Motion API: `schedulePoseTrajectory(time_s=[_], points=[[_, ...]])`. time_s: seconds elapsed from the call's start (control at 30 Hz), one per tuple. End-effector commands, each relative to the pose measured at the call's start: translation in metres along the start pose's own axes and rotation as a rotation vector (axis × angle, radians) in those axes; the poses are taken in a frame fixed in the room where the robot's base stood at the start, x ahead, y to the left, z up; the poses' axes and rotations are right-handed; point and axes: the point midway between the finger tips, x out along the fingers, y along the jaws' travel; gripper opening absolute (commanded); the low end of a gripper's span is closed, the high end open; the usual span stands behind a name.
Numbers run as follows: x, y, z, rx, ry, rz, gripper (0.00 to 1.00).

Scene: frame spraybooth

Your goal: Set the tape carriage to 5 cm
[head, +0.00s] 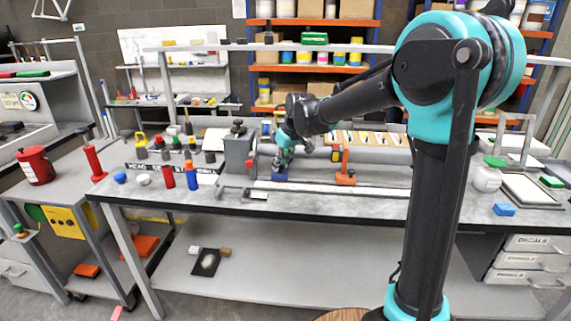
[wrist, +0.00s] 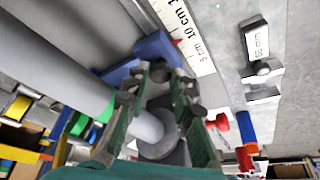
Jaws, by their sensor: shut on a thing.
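The tape carriage is a blue block on the rail of the bench fixture; it shows in the head view (head: 280,176) and in the wrist view (wrist: 153,48). Its small red pointer (wrist: 178,42) lies beside a white scale (wrist: 190,35), between the 10 cm and 5 cm labels, seemingly nearer 5 cm; the exact reading is unclear. My gripper (head: 284,154) is above the carriage, its fingers pointing down. In the wrist view my gripper (wrist: 160,78) is shut on the carriage, whose gripped part is mostly hidden between the fingers.
A grey tube (head: 385,155) runs along the fixture behind the carriage. An orange stand (head: 345,176) is to the right. A red bottle (head: 168,177) and a blue bottle (head: 192,176) stand at the left. A clamp with a label plate (wrist: 262,68) lies beyond the scale.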

Motion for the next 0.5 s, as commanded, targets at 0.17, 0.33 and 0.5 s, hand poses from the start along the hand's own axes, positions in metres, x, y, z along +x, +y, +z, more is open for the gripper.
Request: schedulePoseTrajectory(time_s=[0.17,0.33,0.5], points=[[0.009,-0.025,-0.022,-0.004,0.003,-0.003,0.00],[0.011,-0.029,-0.026,-0.002,0.004,-0.003,0.00],[0.011,-0.029,-0.027,-0.002,0.005,-0.004,0.26]])
